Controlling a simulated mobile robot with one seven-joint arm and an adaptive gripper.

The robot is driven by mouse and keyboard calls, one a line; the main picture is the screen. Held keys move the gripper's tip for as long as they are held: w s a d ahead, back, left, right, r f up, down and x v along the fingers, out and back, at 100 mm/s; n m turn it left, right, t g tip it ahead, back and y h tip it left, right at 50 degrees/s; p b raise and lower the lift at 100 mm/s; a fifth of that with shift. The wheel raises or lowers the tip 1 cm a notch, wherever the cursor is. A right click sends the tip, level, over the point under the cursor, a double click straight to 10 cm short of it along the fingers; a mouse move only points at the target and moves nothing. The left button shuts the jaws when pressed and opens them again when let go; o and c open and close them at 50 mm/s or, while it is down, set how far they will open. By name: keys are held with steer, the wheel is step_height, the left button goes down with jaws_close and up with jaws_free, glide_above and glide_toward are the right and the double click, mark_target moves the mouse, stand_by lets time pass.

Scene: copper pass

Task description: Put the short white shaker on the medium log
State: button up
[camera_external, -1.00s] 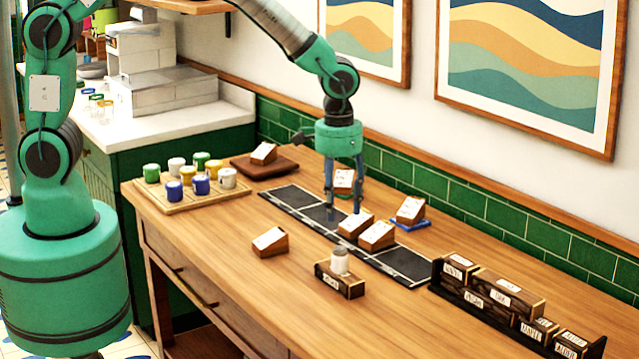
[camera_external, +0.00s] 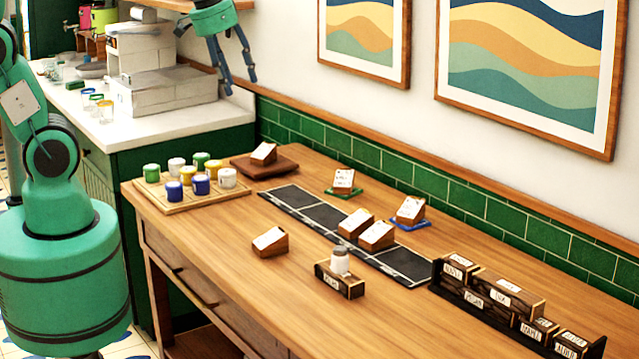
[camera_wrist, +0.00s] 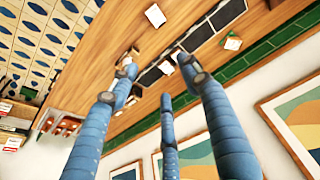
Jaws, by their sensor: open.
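The short white shaker (camera_external: 340,261) has a grey top and stands upright on a small dark-sided log (camera_external: 340,281) near the front middle of the table. The label on that log is too small to read surely. Several other logs of different lengths, such as one long log (camera_external: 500,292), sit in a dark rack at the right. My gripper (camera_external: 236,80) is open and empty, high up at the back left, far from the shaker. Its spread fingers fill the middle of the wrist view (camera_wrist: 165,95), where I cannot make out the shaker.
Several coloured jars stand on a wooden board (camera_external: 165,204) at the table's left. A black strip (camera_external: 402,262) runs along the table, with label blocks on and around it. One block sits on a green mat (camera_external: 343,193), another on a blue mat (camera_external: 411,223).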

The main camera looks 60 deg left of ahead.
steer(key=s+a+r+t, duration=0.1)
steer(key=s+a, duration=0.3)
steer(key=s, duration=0.3)
steer(key=s+a+r+t, duration=0.1)
steer(key=s+a+r, duration=0.1)
steer(key=s+a, duration=0.2)
steer(key=s, duration=0.2)
steer(key=shift+s+a+r+y, duration=0.15)
steer(key=shift+s+r+y, duration=0.15)
steer(key=shift+s, duration=0.1)
step_height(320, 180, down, 8)
steer(key=b, duration=0.7)
steer(key=shift+r, duration=0.25)
